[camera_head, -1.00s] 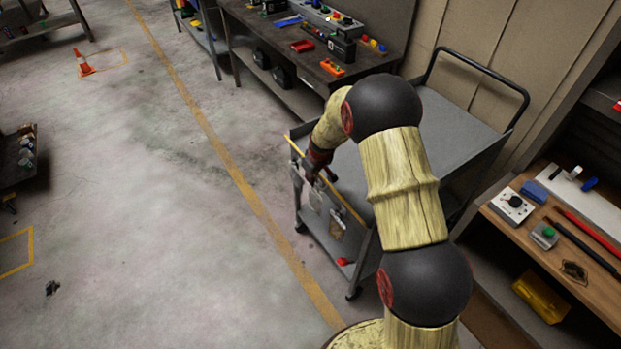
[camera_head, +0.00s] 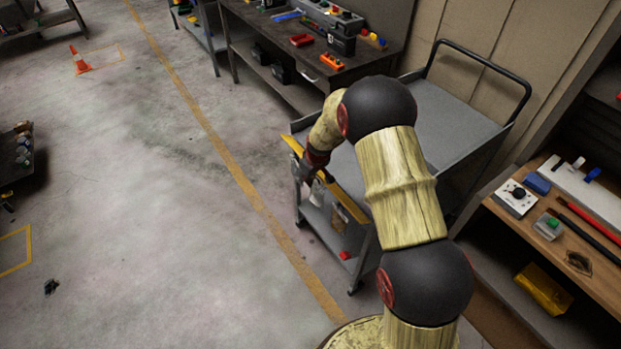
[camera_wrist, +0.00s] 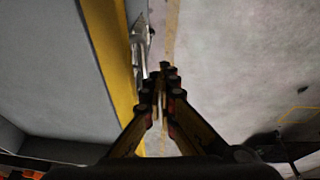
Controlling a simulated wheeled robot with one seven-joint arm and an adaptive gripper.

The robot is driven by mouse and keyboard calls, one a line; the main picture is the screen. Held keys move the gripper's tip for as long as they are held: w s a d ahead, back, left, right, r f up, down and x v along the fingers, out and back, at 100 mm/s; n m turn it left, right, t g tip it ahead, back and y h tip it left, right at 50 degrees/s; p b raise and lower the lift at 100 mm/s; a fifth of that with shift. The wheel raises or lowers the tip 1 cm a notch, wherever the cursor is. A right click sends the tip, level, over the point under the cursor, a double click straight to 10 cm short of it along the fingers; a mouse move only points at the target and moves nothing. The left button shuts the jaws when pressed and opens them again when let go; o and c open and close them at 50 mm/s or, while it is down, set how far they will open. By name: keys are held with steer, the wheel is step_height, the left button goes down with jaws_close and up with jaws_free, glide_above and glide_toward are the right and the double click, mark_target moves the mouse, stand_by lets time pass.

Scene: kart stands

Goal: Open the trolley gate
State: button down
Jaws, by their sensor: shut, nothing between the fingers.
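The grey trolley (camera_head: 440,112) stands right of centre, partly hidden by my arm. Its gate (camera_head: 347,202) has a yellow top edge along the trolley's near left end. In the wrist view the yellow edge (camera_wrist: 108,45) runs down left of my fingers, with a silvery metal fitting (camera_wrist: 140,42) on its outer side. My gripper (camera_head: 303,180) is at the gate's outer side, near its far end. In the wrist view my gripper (camera_wrist: 163,75) is shut and empty, its tips just below the fitting. I cannot tell whether they touch it.
A workbench (camera_head: 285,45) with tools stands behind the trolley. A wooden shelf (camera_head: 520,228) with switches and rods is at the right. The trolley has a black push handle (camera_head: 490,68). The floor (camera_head: 130,200) left of the trolley is largely clear; an orange cone (camera_head: 80,62) stands far left.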

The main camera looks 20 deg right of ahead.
steer(key=shift+s+a+f+b, duration=0.15)
steer(key=shift+f+b, duration=0.25)
steer(key=shift+f, duration=0.2)
steer(key=shift+w+a+f+b, duration=0.1)
steer(key=shift+f+b, duration=0.25)
steer(key=shift+f, duration=0.4)
